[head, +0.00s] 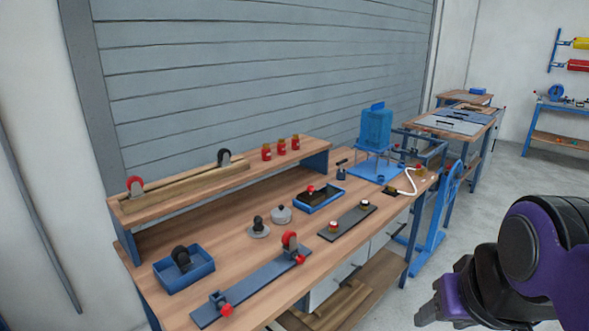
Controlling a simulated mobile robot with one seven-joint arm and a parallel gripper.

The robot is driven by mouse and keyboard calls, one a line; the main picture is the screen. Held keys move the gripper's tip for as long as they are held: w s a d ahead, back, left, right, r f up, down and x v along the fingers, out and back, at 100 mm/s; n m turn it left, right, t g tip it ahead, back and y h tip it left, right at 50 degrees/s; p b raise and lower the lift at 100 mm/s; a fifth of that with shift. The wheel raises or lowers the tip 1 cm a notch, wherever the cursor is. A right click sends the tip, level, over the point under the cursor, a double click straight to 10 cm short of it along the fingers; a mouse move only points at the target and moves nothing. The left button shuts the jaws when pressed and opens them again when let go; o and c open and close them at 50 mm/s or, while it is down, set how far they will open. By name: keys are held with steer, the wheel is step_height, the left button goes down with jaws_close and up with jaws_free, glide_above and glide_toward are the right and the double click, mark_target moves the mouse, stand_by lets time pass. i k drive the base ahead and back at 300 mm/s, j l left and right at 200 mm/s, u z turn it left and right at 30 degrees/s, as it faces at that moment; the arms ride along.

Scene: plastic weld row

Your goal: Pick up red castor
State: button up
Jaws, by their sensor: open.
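My gripper (432,308) is at the lower right, over the floor, well apart from the bench and both castors. It is open and nothing shows in it; part of it is dark and hard to make out.
A black castor (224,157) stands on the shelf, and another (181,258) sits in a blue tray (190,278). Several red jars (281,146) stand on the shelf. A blue machine (376,128) and a white cable occupy the bench's far end.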

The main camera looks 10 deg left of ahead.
mark_target(134, 184)
steer(key=k+z, duration=0.1)
steer(key=z, duration=0.3)
steer(key=k+j+z, duration=0.1)
steer(key=z, duration=0.3)
steer(key=k+z, duration=0.15)
steer(key=z, duration=0.25)
steer(key=k+j+z, duration=0.1)
steer(key=k+z, duration=0.15)
steer(key=z, duration=0.25)
steer(key=k+z, duration=0.25)
steer(key=z, duration=0.2)
steer(key=k+j, duration=0.15)
steer(key=k, duration=0.2)
steer(key=k+j, duration=0.2)
steer(key=k, duration=0.15)
steer(key=k+j+u, duration=0.35)
steer(key=j+u, duration=0.2)
steer(key=j, duration=0.1)
